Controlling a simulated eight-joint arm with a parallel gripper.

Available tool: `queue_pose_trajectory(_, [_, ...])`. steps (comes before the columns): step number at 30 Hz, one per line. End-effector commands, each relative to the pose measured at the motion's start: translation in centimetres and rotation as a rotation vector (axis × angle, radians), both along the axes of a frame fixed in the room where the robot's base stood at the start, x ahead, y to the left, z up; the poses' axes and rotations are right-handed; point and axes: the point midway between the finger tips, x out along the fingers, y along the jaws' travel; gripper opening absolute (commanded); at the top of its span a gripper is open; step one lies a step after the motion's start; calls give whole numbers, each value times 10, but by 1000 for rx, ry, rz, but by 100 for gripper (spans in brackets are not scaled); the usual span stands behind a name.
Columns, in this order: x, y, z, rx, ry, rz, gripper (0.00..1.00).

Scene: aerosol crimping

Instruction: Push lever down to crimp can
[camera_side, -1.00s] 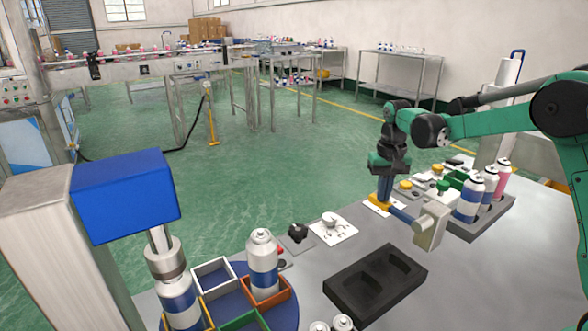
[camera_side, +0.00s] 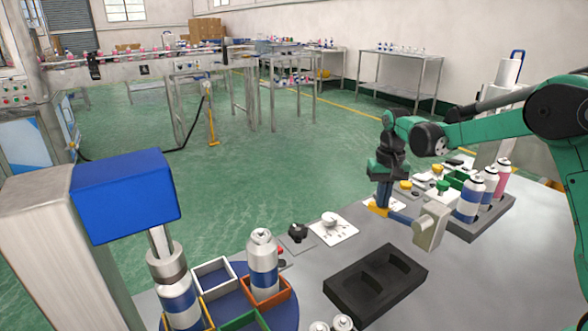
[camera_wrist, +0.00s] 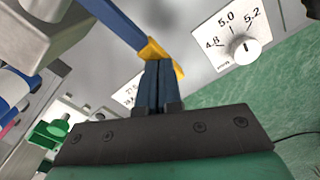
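The lever is a blue bar (camera_side: 403,218) running from a pale block (camera_side: 431,226) to a yellow end. In the wrist view the blue bar (camera_wrist: 118,20) comes in from the top, and its yellow end (camera_wrist: 150,48) lies at my fingertips. My gripper (camera_side: 379,206) points down onto this yellow end; its two dark blue fingers (camera_wrist: 160,68) are together, appearing shut on top of it rather than around it. A white-and-blue can (camera_side: 181,304) stands under the crimping head (camera_side: 166,262) of the blue-topped press (camera_side: 126,196).
Another can (camera_side: 263,262) stands in an orange compartment on the blue turntable. An empty black tray (camera_side: 345,291) lies mid-table. A tray with several cans (camera_side: 468,202) stands right of the lever. A dial (camera_side: 330,219), also in the wrist view (camera_wrist: 240,46), and a black knob (camera_side: 297,231) sit nearby.

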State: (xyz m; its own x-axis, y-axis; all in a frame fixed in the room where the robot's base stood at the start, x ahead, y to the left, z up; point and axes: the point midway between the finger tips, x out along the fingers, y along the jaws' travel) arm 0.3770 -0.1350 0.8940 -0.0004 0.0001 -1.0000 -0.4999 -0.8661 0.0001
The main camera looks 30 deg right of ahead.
Motion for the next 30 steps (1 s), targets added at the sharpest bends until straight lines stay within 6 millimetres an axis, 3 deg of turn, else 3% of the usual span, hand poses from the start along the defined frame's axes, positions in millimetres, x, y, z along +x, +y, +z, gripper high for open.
queue_pose_trajectory(8, [0, 0, 7, 0, 0, 0, 0])
queue_pose_trajectory(30, [0, 0, 72, 0, -1, 0, 0])
